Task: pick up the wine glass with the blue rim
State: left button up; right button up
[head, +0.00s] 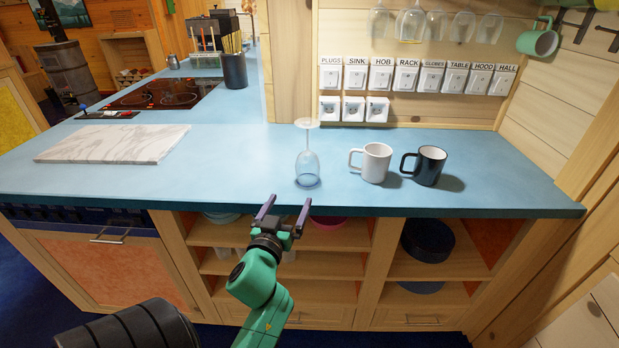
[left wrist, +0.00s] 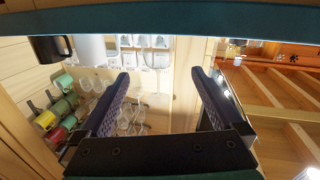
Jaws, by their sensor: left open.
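The wine glass with the blue rim (head: 308,163) stands upside down on the blue counter, its foot up and its bluish rim on the counter near the front edge. My left gripper (head: 284,208) is open and empty, in front of the counter edge, a little to the left of and nearer than the glass. A gap lies between its fingertips and the glass. In the left wrist view its two fingers (left wrist: 162,80) stand wide apart; I cannot clearly make out the glass there. My right gripper is not in view.
A white mug (head: 376,163) and a dark mug (head: 429,166) stand right of the glass. A marble board (head: 115,143) lies to the left on the counter (head: 235,165). Open shelves (head: 330,262) lie below.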

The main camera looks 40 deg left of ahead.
aim_at(304, 174)
pick_arm(q)
jog(key=x, duration=0.4)
jog(key=p+x, duration=0.1)
jog(key=x, duration=0.4)
jog(key=p+x, duration=0.1)
jog(key=x, duration=0.4)
jog(key=shift+w+d+r, duration=0.15)
jog(key=shift+w+r, duration=0.15)
jog(key=shift+r, duration=0.05)
jog(key=shift+w+f, duration=0.1)
jog(key=shift+w, duration=0.1)
jog(key=shift+s, duration=0.15)
jog(key=c, duration=1.2)
